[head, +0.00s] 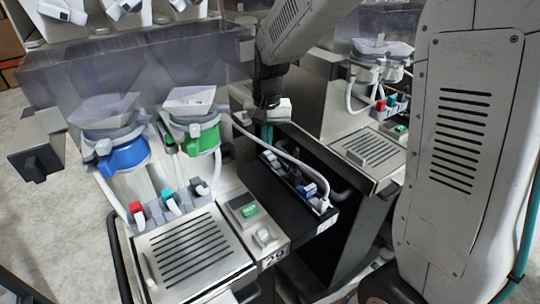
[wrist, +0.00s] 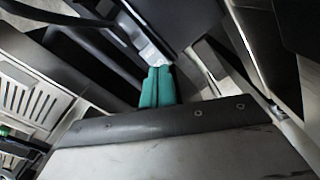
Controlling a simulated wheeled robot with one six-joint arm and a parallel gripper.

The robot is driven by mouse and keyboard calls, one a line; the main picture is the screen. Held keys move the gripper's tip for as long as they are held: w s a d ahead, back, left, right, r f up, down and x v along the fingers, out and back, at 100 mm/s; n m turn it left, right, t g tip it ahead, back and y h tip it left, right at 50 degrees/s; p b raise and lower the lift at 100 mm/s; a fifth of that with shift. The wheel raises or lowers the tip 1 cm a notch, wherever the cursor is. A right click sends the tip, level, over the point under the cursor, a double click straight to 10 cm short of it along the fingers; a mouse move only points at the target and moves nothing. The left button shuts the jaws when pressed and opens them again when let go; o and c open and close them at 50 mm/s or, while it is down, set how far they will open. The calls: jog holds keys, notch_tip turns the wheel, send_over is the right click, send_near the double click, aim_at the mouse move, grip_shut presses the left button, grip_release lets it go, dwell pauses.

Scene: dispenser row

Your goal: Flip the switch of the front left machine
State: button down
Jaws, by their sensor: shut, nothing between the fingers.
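The front left machine (head: 185,276) has a slotted metal drip tray, a blue-collared hopper and a green-collared hopper. On its right edge is a small panel (head: 237,201) with a green piece (head: 249,210) and a white knob-like part (head: 265,237) in front of it. I cannot tell which of these is the switch or its position. My gripper (head: 267,134) is behind and above this panel, beside the dark gap right of the hoppers, apart from the panel. Its teal fingers (wrist: 157,87) are together and empty in the wrist view. The switch is not clear in the wrist view.
A black tray (head: 290,200) with small parts and a white hose (head: 270,150) lies right of the front left machine. Another machine (head: 368,150) stands at the back right. Red, teal and white taps (head: 170,202) stand above the drip tray. Clear plastic covers (head: 150,70) rise behind.

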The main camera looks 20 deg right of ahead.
aim_at(267, 152)
jog(key=shift+f, duration=0.95)
dwell(0.7)
jog(key=shift+r, duration=3.5)
jog(key=s+d+r+n, duration=0.1)
jog(key=s+r+n, duration=0.1)
jog(key=s, duration=1.2)
jog(key=s+d+r+n+t, duration=0.1)
jog(key=s+r, duration=0.3)
jog(key=s, duration=1)
jog(key=shift+d+n, duration=0.4)
jog(key=shift+d, duration=0.25)
